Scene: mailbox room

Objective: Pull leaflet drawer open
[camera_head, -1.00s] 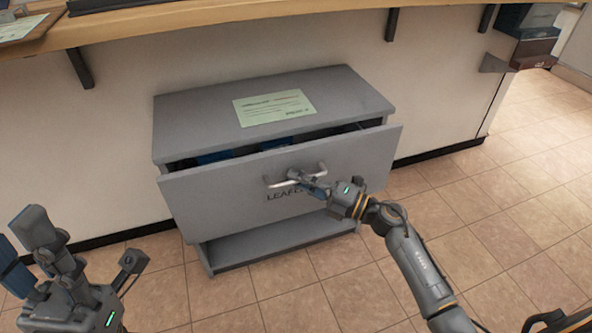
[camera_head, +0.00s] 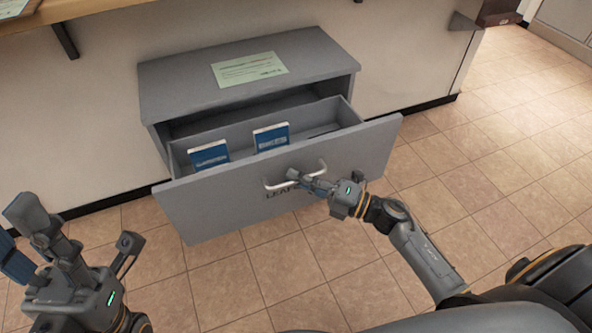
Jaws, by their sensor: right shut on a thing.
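The leaflet drawer (camera_head: 225,215) is the grey drawer of a low grey cabinet (camera_head: 150,95). It stands well out from the cabinet, with its inside showing. My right gripper (camera_head: 306,180) is shut on the handle. Two blue-and-white leaflet stacks, one at left (camera_head: 209,154) and one at the middle (camera_head: 271,137), stand in the drawer. My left gripper (camera_head: 75,225) is at the lower left, away from the drawer, with its fingers spread apart and empty.
A green paper sheet (camera_head: 249,69) lies on the cabinet top. A wooden counter (camera_head: 60,14) on brackets runs above along the wall. A dark box (camera_head: 497,12) is at the upper right. The tiled floor (camera_head: 500,170) to the right is clear.

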